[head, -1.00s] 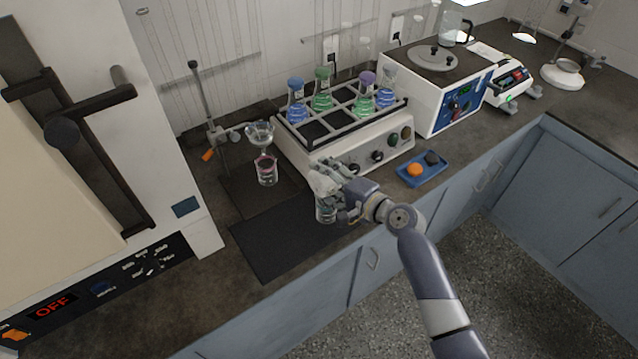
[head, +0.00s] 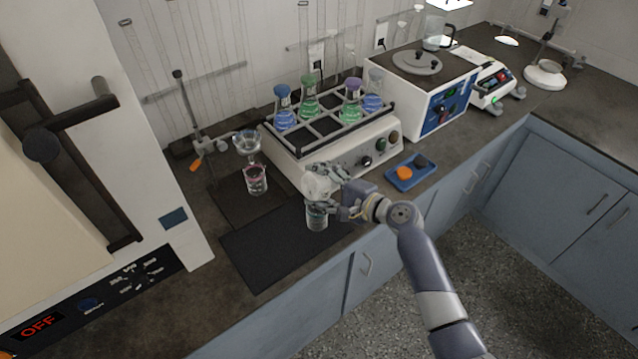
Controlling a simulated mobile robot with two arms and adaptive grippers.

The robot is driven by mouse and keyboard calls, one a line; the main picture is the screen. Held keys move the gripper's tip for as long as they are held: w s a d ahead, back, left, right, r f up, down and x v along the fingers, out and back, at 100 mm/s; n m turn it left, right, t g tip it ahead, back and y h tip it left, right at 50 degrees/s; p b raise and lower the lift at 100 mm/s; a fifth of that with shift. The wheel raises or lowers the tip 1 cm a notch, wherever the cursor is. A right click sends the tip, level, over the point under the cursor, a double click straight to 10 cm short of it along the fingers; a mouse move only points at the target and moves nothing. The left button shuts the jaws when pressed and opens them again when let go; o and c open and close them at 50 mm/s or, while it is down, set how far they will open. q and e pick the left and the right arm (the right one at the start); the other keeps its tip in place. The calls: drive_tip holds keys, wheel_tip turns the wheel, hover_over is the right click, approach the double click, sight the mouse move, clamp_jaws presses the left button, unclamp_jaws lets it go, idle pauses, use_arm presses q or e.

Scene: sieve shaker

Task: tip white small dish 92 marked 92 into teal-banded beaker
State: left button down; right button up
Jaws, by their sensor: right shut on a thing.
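My right gripper (head: 337,190) is shut on a white small dish (head: 317,184). The dish is tilted and held just above the mouth of a glass beaker (head: 317,217). The beaker stands upright on the dark mat, and its upper part is partly hidden by the gripper and dish. A dull teal tint shows on this beaker, but the band is too small to make out clearly. The mark on the dish cannot be read, and I cannot tell whether anything is leaving it. My left gripper is not in view.
A pink-banded beaker (head: 255,180) stands under a glass funnel (head: 247,142) on a stand. A shaker (head: 365,148) with several coloured flasks is behind the gripper. A blue tray (head: 412,172) lies right. The dark mat (head: 270,245) is clear at front left.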

sight(310, 189)
drive_tip(key=shift+s+a+r+n+h+p, duration=0.5)
drive_tip(key=shift+n+p, duration=0.2)
drive_tip(key=shift+n, duration=0.3)
drive_tip(key=shift+s+a+r+n+t, duration=0.1)
drive_tip(key=shift+n+t, duration=0.2)
drive_tip(key=shift+n, duration=0.1)
drive_tip(key=shift+s+a+r+n+p, duration=0.15)
drive_tip(key=shift+a+r+n+p, duration=0.1)
drive_tip(key=shift+n+p, duration=0.35)
drive_tip(key=shift+s+a+r+n+t+h+p, duration=0.1)
drive_tip(key=shift+s+a+n+t+h+p, duration=0.15)
drive_tip(key=shift+n+t+h+p, duration=0.2)
drive_tip(key=shift+s+a+n+t+h, duration=0.25)
drive_tip(key=shift+n, duration=0.5)
drive_tip(key=shift+w, duration=0.1)
